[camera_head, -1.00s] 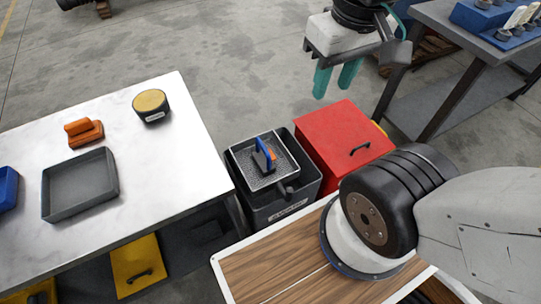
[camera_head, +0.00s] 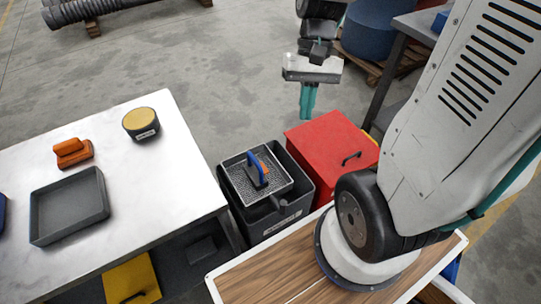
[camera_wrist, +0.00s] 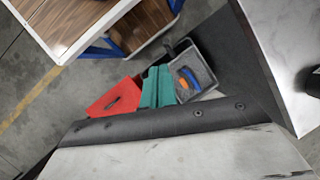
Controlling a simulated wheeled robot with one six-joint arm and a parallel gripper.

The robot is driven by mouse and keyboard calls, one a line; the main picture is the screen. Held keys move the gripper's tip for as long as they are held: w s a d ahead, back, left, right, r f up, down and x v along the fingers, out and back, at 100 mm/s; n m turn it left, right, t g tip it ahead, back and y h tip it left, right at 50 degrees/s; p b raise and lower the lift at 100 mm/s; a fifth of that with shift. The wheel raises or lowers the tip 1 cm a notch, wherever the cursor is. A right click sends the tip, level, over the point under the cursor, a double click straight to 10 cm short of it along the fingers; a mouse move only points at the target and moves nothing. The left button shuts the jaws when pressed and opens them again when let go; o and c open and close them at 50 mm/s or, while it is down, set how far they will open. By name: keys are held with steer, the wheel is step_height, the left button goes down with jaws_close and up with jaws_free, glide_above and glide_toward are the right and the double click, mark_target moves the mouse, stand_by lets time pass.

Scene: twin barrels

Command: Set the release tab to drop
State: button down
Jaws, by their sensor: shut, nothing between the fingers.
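A dark bin (camera_head: 280,225) stands on the floor between the white-topped table and a red box. A grey speckled tray (camera_head: 234,178) sits in its top. A blue upright piece with an orange part (camera_head: 257,165) stands on the tray; whether this is the release tab I cannot tell. A dark stub (camera_head: 278,203) sticks out at the tray's front edge. The blue piece also shows in the wrist view (camera_wrist: 189,78). My gripper (camera_head: 307,114) has teal fingers, closed together and empty, hanging above and beyond the red box, apart from the bin. The fingers also show in the wrist view (camera_wrist: 158,72).
The red box (camera_head: 330,150) with a black handle adjoins the bin on the right. The white-topped table (camera_head: 130,210) at left holds a dark tray (camera_head: 70,240), an orange block (camera_head: 72,153) and a yellow-topped cup (camera_head: 141,124). Open floor lies behind.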

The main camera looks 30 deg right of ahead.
steer(key=w+d+f+m+y, duration=0.3)
steer(key=w+f+m+y, duration=0.15)
steer(key=f, duration=0.55)
steer(key=m+t+y, duration=0.2)
steer(key=m+t, duration=0.1)
steer(key=m, duration=0.6)
glide_toward(265, 167)
steer(key=shift+h, duration=0.25)
steer(key=x, duration=0.6)
steer(key=shift+w+d+f, duration=0.1)
steer(key=shift+w+f, duration=0.15)
steer(key=shift+f, duration=0.1)
